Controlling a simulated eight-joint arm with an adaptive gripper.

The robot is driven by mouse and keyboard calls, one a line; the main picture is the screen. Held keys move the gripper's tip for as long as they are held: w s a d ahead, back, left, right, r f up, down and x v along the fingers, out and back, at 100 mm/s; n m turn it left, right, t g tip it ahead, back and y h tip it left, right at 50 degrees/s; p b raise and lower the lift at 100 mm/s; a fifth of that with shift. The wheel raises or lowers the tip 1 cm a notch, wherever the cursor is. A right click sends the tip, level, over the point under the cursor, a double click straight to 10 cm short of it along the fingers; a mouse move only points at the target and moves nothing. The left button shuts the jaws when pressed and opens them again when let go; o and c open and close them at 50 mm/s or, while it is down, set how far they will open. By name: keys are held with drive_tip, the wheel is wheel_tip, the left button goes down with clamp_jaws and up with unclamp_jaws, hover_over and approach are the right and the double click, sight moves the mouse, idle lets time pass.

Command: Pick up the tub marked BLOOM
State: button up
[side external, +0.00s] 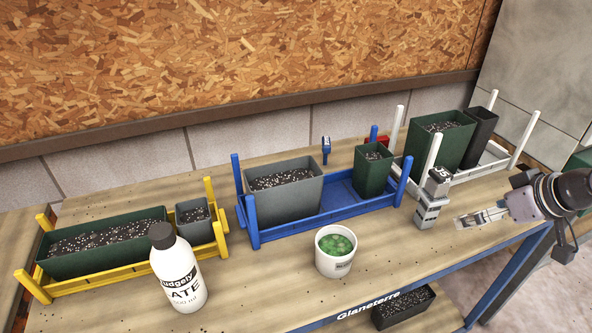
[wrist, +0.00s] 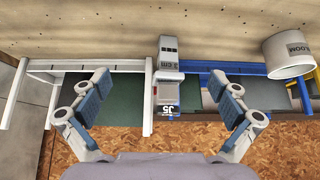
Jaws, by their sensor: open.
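The white tub marked BLOOM (side external: 336,262) stands upright on the bench in front of the blue rack, with green contents showing at its open top. Its label is too small to read in the side view. In the wrist view the tub (wrist: 288,60) is at the upper right, with BLOOM readable upside down. My gripper (side external: 479,217) is at the right end of the bench, well to the right of the tub and not touching it. In the wrist view my gripper (wrist: 162,90) has its fingers wide apart, with nothing held between them.
A grey block post (side external: 431,200) stands between my gripper and the tub. A white bottle (side external: 177,275) stands left of the tub. Yellow (side external: 128,275), blue (side external: 330,211) and white (side external: 483,168) racks hold planters behind. Bare bench lies around the tub.

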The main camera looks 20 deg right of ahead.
wheel_tip(320, 180, up, 3)
drive_tip(key=n+g, duration=0.7)
drive_tip(key=n, duration=1.1)
hover_over(334, 248)
drive_tip(key=s+a, duration=0.2)
drive_tip(key=s, duration=0.1)
drive_tip(key=shift+f, duration=5.5)
drive_tip(key=shift+d, duration=0.1)
drive_tip(key=c, duration=1.4)
